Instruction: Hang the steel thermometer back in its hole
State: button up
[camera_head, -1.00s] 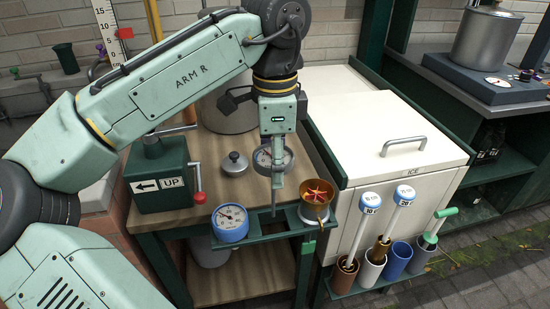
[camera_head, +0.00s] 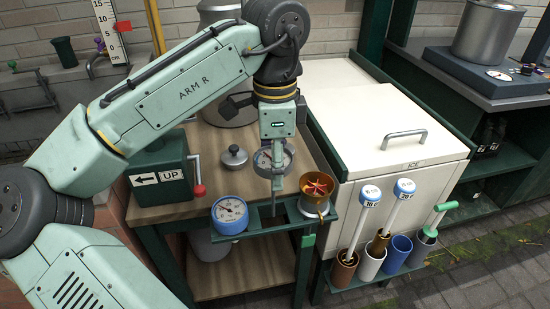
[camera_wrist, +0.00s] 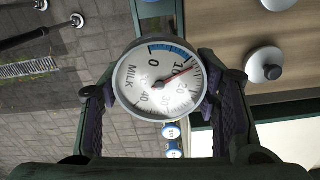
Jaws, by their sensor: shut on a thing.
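The steel thermometer (camera_head: 272,160) has a round dial and a thin stem pointing down. In the wrist view its white face (camera_wrist: 158,82) reads MILK, with a blue band and red needle. My gripper (camera_head: 276,150) is shut on it, a finger at each side of the dial. The stem hangs over the green rack (camera_head: 262,227) at the bench's front edge, between a blue dial thermometer (camera_head: 230,214) and a copper cup (camera_head: 317,186). The stem overlaps the rack's dark middle opening; I cannot tell whether its tip is inside or above it.
A green box with a red-handled crank (camera_head: 162,177) stands left on the bench. A small grey lid (camera_head: 234,156) and large pot (camera_head: 226,108) lie behind. The white ICE chest (camera_head: 385,140) is to the right, with several tubes (camera_head: 370,262) holding tools at its front.

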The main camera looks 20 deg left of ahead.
jog(key=shift+f+b, duration=1.4)
jog(key=shift+f, duration=1.55)
